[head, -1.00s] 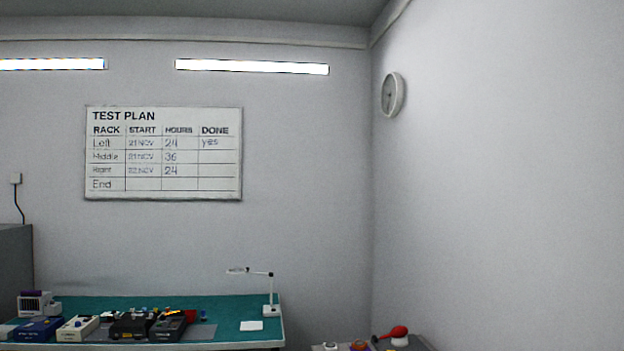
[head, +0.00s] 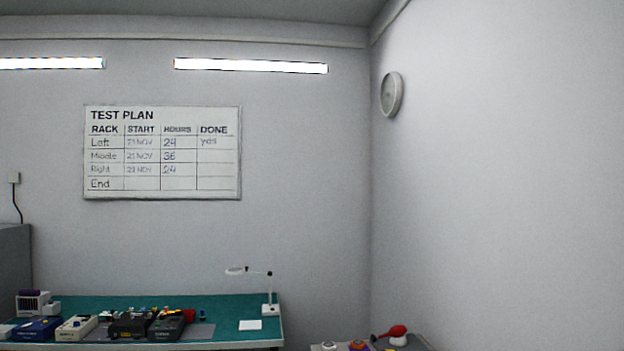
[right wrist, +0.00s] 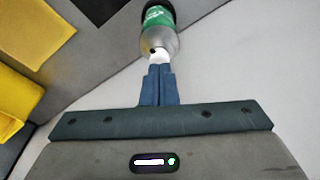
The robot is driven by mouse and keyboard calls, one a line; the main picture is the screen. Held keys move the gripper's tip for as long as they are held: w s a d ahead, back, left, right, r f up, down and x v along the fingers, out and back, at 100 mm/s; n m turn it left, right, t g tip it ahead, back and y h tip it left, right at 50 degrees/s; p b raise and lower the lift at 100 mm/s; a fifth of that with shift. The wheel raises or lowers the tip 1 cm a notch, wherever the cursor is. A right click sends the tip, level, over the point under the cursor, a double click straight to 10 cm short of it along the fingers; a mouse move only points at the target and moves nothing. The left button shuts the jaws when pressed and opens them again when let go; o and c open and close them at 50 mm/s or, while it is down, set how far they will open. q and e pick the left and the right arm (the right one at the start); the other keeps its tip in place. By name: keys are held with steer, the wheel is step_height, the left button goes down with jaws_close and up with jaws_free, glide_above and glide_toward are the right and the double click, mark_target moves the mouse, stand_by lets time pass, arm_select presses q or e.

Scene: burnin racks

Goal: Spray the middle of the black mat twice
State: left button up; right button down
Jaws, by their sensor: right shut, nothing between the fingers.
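My right gripper (right wrist: 157,88) shows in the right wrist view with its two blue fingers together and nothing between them. Just beyond the fingertips is a bottle (right wrist: 161,42) with a green label, a dark end at the picture's top edge and a pale end towards the fingers. I cannot tell whether the fingertips touch it. No mat that is clearly black shows. A dark grey mat (head: 203,331) lies on the green bench in the head view, partly covered by devices. My left gripper is not in view.
The green bench (head: 245,303) holds several boxy devices, a white lamp (head: 268,290) and a white card (head: 250,325). A small surface at the bottom holds a red bulb-shaped item (head: 397,331). Yellow items (right wrist: 30,33) lie left in the wrist view.

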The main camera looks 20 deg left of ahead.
steer(key=shift+r, duration=2.5)
steer(key=shift+a+f, duration=0.1)
steer(key=shift+f, duration=0.05)
